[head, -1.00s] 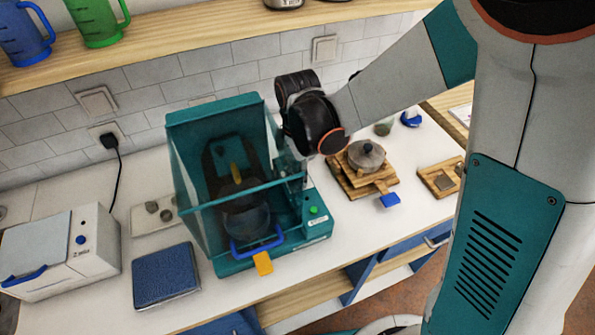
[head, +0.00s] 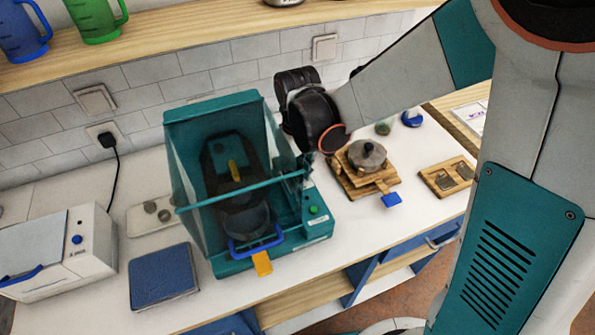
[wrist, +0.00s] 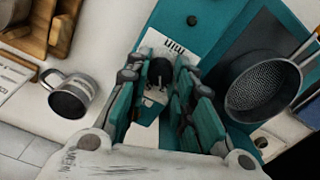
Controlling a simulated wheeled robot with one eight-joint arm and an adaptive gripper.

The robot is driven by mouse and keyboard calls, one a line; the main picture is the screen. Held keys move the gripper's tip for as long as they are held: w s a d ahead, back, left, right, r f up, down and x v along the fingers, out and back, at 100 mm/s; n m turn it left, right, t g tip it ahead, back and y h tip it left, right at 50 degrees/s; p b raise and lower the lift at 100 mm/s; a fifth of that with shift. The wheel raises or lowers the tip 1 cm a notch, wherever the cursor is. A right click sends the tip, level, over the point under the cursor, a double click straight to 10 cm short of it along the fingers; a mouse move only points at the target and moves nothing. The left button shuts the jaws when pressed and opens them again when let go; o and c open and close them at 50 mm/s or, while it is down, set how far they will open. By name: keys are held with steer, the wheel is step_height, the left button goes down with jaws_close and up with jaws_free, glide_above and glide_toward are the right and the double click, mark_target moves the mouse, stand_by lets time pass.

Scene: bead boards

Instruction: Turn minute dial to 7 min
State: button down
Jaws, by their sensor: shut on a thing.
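The teal machine (head: 262,263) stands on the white counter, with a clear hood, a dark pan-like vessel inside and a blue handle in front. In the wrist view, the black minute dial (wrist: 160,72) sits on a white plate marked "min" on the machine's teal face (wrist: 215,25). My gripper (wrist: 161,88) is around the dial, its two teal fingers shut on it from both sides. A pale pointer line shows on the dial; its reading is too small to tell. In the head view the fingers and dial are mostly hidden behind the hood and my wrist.
A blue pad (head: 163,277) and a white appliance (head: 62,262) are at left. A metal mug (wrist: 70,96) lies near the machine in the wrist view. A shelf with jugs runs above.

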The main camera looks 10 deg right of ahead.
steer(key=m, duration=0.5)
steer(key=shift+m, duration=0.3)
steer(key=m, duration=0.4)
steer(key=shift+m+b, duration=0.4)
steer(key=shift+m, duration=0.3)
steer(key=c, duration=1.3)
jaws_free()
steer(key=shift+c, duration=0.2)
